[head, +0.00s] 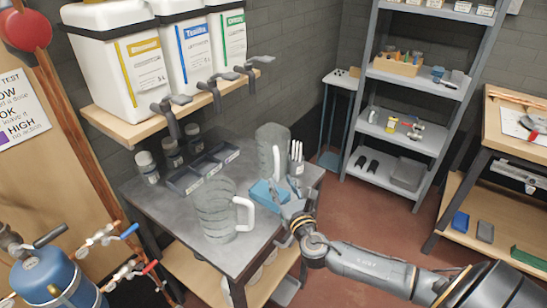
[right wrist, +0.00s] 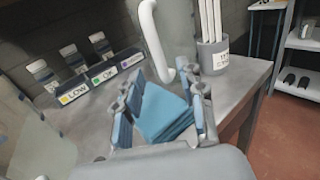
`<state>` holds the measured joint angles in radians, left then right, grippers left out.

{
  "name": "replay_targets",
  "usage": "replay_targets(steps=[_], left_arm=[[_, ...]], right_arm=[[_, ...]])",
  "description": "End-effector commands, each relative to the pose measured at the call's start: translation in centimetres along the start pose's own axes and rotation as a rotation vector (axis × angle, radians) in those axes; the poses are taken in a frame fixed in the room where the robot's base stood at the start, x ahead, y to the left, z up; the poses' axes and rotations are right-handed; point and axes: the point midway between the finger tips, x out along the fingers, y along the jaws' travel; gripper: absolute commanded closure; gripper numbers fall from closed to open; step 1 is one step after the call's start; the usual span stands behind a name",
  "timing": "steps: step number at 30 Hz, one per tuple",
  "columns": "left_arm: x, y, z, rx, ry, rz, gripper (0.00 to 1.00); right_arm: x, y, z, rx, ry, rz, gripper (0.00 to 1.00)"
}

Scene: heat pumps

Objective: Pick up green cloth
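A folded blue-teal cloth stack (head: 266,192) lies on the grey table near its right edge. It also shows in the right wrist view (right wrist: 163,112), between and beyond the finger tips. My right gripper (head: 283,200) reaches over the table's right edge at the cloth. In the right wrist view its two fingers (right wrist: 160,118) stand apart on either side of the cloth; I cannot tell whether they touch it. A green flat item (head: 530,258) lies on the lower shelf of the bench at far right. My left gripper is not in view.
Two clear jugs (head: 218,212) (head: 273,150) with handles flank the cloth on the grey table (head: 185,222). A cup of white strips (head: 296,170) stands close to the cloth. Labelled trays (head: 204,170) and small bottles stand behind. Taps (head: 212,92) overhang the table's back.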

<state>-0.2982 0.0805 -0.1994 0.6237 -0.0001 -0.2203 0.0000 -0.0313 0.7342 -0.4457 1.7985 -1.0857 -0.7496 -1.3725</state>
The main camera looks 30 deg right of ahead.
Motion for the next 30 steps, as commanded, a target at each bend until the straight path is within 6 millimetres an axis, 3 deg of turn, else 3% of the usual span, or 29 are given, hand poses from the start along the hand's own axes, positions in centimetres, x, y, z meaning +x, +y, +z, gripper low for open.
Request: replay_targets(steps=[10,19,20,25,30], left_arm=[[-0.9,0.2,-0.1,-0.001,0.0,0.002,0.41],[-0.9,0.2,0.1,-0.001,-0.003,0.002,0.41],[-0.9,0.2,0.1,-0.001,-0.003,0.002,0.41],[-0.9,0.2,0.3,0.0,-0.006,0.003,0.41],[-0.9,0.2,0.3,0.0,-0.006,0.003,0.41]], right_arm=[[4.6,-0.1,-0.1,0.0,-0.002,-0.001,0.6],[5.2,-0.1,-0.2,0.001,0.0,0.0,0.6],[5.2,-0.1,-0.2,0.001,0.0,0.0,0.63],[5.2,-0.1,-0.2,0.001,0.0,0.0,0.97],[5.2,-0.1,-0.2,0.001,0.0,-0.001,1.0]])
